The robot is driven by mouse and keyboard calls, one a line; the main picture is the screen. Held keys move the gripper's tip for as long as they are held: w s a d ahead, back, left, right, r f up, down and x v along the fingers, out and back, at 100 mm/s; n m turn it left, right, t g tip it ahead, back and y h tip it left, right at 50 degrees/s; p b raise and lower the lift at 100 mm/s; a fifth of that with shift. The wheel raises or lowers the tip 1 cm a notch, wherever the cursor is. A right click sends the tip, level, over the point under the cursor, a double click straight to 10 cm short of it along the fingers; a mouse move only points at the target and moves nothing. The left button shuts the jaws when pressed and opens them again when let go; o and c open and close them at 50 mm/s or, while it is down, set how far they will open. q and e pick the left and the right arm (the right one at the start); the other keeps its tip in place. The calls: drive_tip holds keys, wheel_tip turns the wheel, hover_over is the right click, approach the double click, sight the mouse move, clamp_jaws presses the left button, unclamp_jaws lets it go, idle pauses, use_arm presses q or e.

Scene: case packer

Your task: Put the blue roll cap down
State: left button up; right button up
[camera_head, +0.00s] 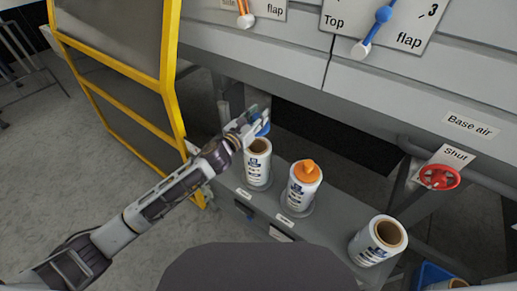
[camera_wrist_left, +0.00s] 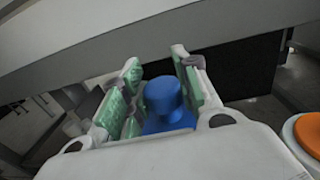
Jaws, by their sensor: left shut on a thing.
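The blue roll cap (camera_wrist_left: 165,100) sits between the green-padded fingers of my left gripper (camera_wrist_left: 160,92) in the wrist view. My left gripper (camera_head: 250,124) is shut on it, and a bit of the blue cap (camera_head: 264,128) shows in the head view. The gripper is by the top of the left roll (camera_head: 258,172), seen just behind and above its open brown core. The middle roll (camera_head: 303,192) wears an orange cap (camera_head: 306,171). The right roll (camera_head: 376,243) has an open core. My right gripper is not in view.
The rolls stand on a grey shelf (camera_head: 236,196) with small labels. A machine panel (camera_head: 400,105) overhangs behind. A yellow-framed guard (camera_head: 170,85) stands at left. A red valve wheel (camera_head: 439,177) and a blue bin (camera_head: 432,274) are at right.

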use_arm(q)
drive_tip(key=shift+f+b, duration=0.5)
drive_tip(key=shift+f, duration=2.6)
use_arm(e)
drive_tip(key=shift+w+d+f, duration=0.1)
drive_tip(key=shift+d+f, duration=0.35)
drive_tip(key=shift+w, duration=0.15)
use_arm(q)
wheel_tip(320, 180, down, 4)
drive_tip(key=shift+r+b, duration=0.1)
drive_tip(key=shift+b, duration=0.2)
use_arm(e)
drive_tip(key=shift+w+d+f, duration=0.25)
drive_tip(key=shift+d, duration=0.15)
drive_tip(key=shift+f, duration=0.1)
